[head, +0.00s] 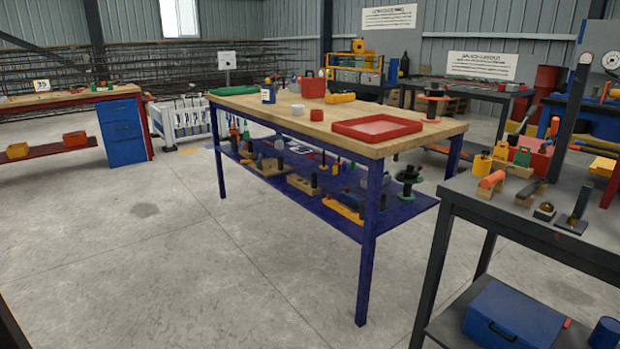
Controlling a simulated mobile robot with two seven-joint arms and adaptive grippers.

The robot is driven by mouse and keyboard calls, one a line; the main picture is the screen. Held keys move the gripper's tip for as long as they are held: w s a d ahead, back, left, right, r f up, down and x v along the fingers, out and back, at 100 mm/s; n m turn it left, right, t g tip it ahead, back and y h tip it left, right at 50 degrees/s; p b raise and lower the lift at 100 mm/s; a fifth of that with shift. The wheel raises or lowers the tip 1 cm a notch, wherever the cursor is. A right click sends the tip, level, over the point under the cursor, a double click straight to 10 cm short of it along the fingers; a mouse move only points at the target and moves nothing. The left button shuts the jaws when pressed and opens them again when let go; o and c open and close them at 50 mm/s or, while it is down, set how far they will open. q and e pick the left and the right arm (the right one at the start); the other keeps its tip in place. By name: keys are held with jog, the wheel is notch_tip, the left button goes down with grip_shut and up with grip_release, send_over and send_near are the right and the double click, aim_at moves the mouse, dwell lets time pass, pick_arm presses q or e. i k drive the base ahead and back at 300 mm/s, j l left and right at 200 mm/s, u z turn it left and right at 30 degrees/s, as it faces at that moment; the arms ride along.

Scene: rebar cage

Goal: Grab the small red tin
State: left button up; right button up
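A small red tin (316,115) stands on the wooden top of the workbench (275,117) with dark blue legs, near the middle of its front edge. A larger red container (313,88) stands behind it on the same top. Nothing hides the small tin, and clear wood lies around it. Neither of my grippers shows in the head view.
A dark table (545,225) with tools stands at the right. The concrete floor (190,270) before the bench is clear.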

aim_at(316, 115)
jog(key=i+u, duration=0.3)
jog(key=i, duration=0.55)
jog(key=i+l+u, duration=0.15)
jog(key=i+u, duration=0.15)
jog(key=i, duration=0.5)
jog(key=i+u, duration=0.3)
jog(key=i, duration=0.55)
jog(key=i+l+u, duration=0.1)
jog(key=i+u, duration=0.15)
jog(key=i, duration=0.6)
jog(key=i+u, duration=0.75)
jog(key=i, duration=0.15)
jog(key=i+l+u, duration=0.2)
jog(key=i+u, duration=0.2)
jog(key=i+j+u, duration=0.2)
jog(key=i, duration=0.2)
jog(key=i+u, duration=0.2)
jog(key=i, duration=0.2)
jog(key=z, duration=3.75)
